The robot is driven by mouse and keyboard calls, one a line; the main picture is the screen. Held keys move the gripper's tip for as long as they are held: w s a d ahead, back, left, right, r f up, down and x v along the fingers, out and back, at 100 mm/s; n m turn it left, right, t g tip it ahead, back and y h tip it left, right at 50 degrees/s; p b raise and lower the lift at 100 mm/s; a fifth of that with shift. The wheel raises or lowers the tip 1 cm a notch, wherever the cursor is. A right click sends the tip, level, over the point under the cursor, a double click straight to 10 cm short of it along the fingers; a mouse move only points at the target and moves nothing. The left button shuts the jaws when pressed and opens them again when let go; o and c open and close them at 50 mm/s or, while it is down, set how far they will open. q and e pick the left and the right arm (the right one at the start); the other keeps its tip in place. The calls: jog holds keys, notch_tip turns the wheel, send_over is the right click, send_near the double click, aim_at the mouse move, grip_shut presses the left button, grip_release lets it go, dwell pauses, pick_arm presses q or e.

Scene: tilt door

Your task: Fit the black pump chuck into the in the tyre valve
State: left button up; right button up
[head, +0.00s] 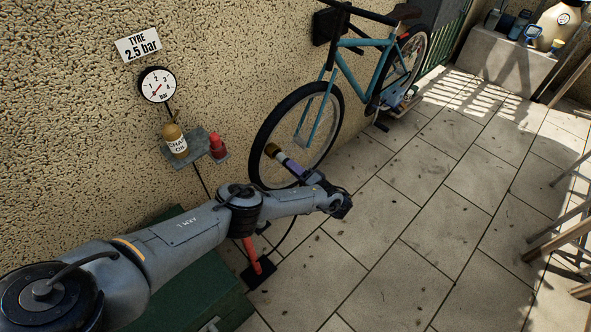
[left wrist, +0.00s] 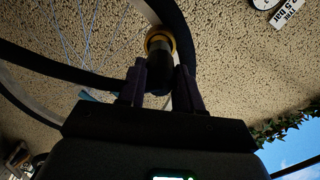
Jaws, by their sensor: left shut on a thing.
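My left gripper (head: 289,163) is shut on the black pump chuck (head: 272,150), whose brass-coloured end ring points up and left, towards the wheel. In the left wrist view the chuck (left wrist: 159,66) stands between the two dark fingers (left wrist: 160,88), ring end away from the palm. The front tyre (head: 256,145) of the blue bicycle (head: 345,70) is right behind the chuck in the head view; the tyre (left wrist: 60,68) and spokes also show in the left wrist view. I cannot make out the valve, nor whether the chuck touches the wheel. My right gripper is not in view.
A pressure gauge (head: 158,84) and a sign (head: 138,44) are on the rough wall. A green box (head: 190,285) lies under my arm.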

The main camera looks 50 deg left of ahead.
pick_arm(q)
jog(key=shift+a, duration=2.1)
jog(key=o, duration=1.1)
jog(key=shift+d, duration=0.6)
jog(key=d, duration=0.9)
jog(key=shift+d, duration=0.3)
